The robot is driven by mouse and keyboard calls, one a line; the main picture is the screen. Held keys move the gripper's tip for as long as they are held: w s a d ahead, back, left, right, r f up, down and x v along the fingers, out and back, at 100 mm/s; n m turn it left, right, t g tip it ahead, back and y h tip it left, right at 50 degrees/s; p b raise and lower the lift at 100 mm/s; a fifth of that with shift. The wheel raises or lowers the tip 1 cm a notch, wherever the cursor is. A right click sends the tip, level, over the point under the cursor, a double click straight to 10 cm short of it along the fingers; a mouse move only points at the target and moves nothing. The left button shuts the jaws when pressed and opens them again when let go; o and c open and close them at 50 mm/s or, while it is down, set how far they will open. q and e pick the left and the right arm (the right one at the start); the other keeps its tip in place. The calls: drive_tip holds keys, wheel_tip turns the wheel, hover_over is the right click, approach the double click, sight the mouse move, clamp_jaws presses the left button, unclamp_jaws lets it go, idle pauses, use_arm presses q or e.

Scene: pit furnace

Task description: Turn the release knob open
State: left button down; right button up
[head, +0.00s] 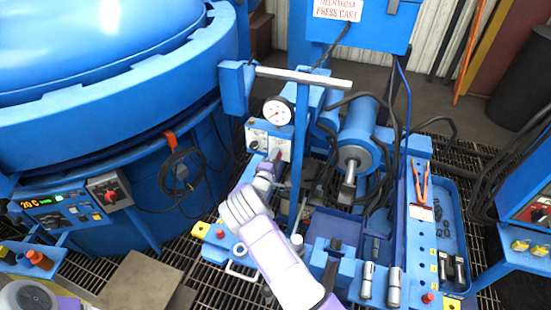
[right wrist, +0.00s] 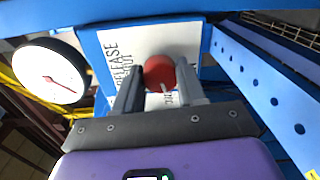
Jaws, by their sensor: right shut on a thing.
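The release knob is round and red (right wrist: 159,73). It sits on a white plate (right wrist: 118,48) lettered "RELEASE" on the blue press cart. In the right wrist view the two dark fingers of my right gripper (right wrist: 161,86) are shut on the knob from both sides. A pale mark shows at the knob's edge, but I cannot tell its turn angle. In the head view my right gripper (head: 277,160) reaches the white panel (head: 266,138) below the gauge, and the arm hides much of the knob. My left gripper is not in view.
A pressure gauge (head: 277,112) is just above the panel. A horizontal bar (head: 303,77) and a blue cylinder (head: 359,137) are close by. A large blue furnace (head: 112,104) fills the left. A tool tray (head: 447,213) lies to the right.

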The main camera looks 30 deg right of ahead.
idle(0.5)
drive_tip(key=o, duration=1.1)
drive_tip(key=shift+c, duration=0.2)
drive_tip(key=p+v, duration=0.2)
drive_tip(key=v, duration=0.5)
drive_tip(key=shift+s+a, duration=0.2)
drive_tip(key=shift+s, duration=0.05)
drive_tip(key=shift+r, duration=0.1)
